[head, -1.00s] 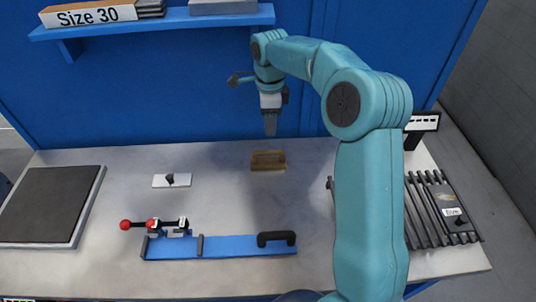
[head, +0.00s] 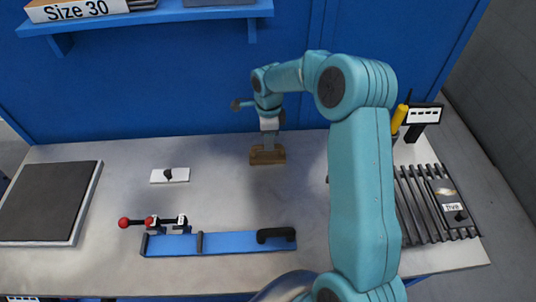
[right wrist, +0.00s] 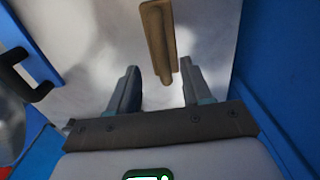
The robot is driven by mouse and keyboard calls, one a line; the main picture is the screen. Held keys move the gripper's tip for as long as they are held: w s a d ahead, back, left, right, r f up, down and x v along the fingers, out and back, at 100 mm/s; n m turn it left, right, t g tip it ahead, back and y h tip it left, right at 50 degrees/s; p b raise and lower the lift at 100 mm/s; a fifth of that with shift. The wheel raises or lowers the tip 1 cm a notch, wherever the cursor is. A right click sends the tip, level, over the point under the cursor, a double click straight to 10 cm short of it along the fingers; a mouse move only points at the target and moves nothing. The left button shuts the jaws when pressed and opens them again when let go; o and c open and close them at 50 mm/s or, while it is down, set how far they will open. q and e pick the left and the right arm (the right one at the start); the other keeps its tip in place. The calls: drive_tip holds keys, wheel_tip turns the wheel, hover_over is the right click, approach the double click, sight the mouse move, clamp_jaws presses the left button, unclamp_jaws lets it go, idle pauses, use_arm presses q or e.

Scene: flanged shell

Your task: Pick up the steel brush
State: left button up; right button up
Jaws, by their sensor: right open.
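The steel brush (head: 267,157) is a small brown wooden piece lying at the back middle of the table; its bristles do not show. My right gripper (head: 269,146) points down over it, and its fingers hide part of the brush. In the right wrist view the brush (right wrist: 159,38) is a long brown bar, its near end between the two open fingers of the gripper (right wrist: 158,72), with gaps on both sides. Whether the fingers are low enough to flank it, I cannot tell. My left gripper is not in view.
A blue fixture (head: 220,243) with a black handle and red-knobbed clamp lies in front. A white plate (head: 170,175) is to the left, a dark framed pad (head: 45,200) further left. Dark bars (head: 430,210) and a yellow-handled tool (head: 399,117) are right. A blue wall (head: 190,85) stands behind.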

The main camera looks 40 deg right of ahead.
drive_tip(key=shift+f, duration=0.4)
drive_tip(key=f, duration=0.1)
drive_tip(key=f+p, duration=0.2)
drive_tip(key=f, duration=0.1)
drive_tip(key=shift+w, duration=0.25)
drive_tip(key=shift+s+f, duration=0.15)
drive_tip(key=shift+f, duration=0.2)
drive_tip(key=shift+c, duration=0.7)
clamp_jaws()
drive_tip(key=shift+r, duration=0.15)
drive_tip(key=shift+w+r, duration=0.2)
drive_tip(key=shift+r, duration=0.1)
wheel_tip(320, 180, up, 19)
drive_tip(key=b, duration=0.2)
drive_tip(key=shift+b, duration=0.3)
